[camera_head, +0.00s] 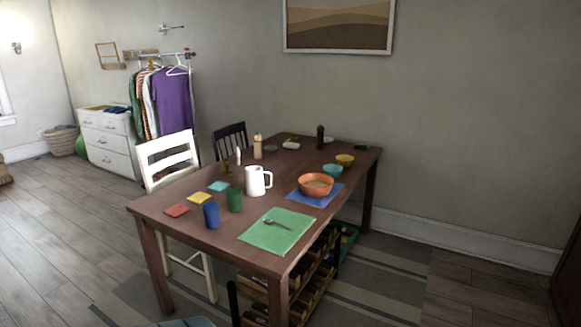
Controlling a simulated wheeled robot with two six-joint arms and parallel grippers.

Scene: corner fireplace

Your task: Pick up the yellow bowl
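The yellow bowl (345,160) stands upright on the brown wooden table (163,204), near its far right side. It is small and sits just behind a teal bowl (332,170). A larger orange bowl (315,185) stands in front of them on a blue placemat (327,200). Neither of my grippers shows in the head view.
A white pitcher (256,181), a green cup (234,200) and a blue cup (211,215) stand left of the bowls. A green placemat (290,232) with a spoon lies at the front. A white chair (166,158) is at the table's left. Striped rug floor right of the table is clear.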

